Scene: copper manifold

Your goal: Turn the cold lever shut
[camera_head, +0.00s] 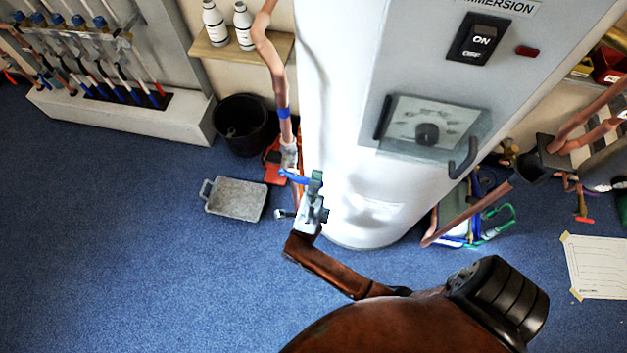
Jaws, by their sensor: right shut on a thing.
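The blue cold lever (291,176) sits on the copper pipe at the left of the white cylinder, just below the blue band on the pipe. It points to the right, across the pipe's line. My right gripper (315,184) is at the lever's right end and is shut on it. The gripper hides that end of the lever and part of the pipe below. My left gripper is out of view.
The white cylinder (345,120) stands close to the right of my gripper. A grey tray (236,199) and a black bucket (242,122) are on the blue floor at left. A loose copper pipe (465,217) leans at right. The left floor is mostly clear.

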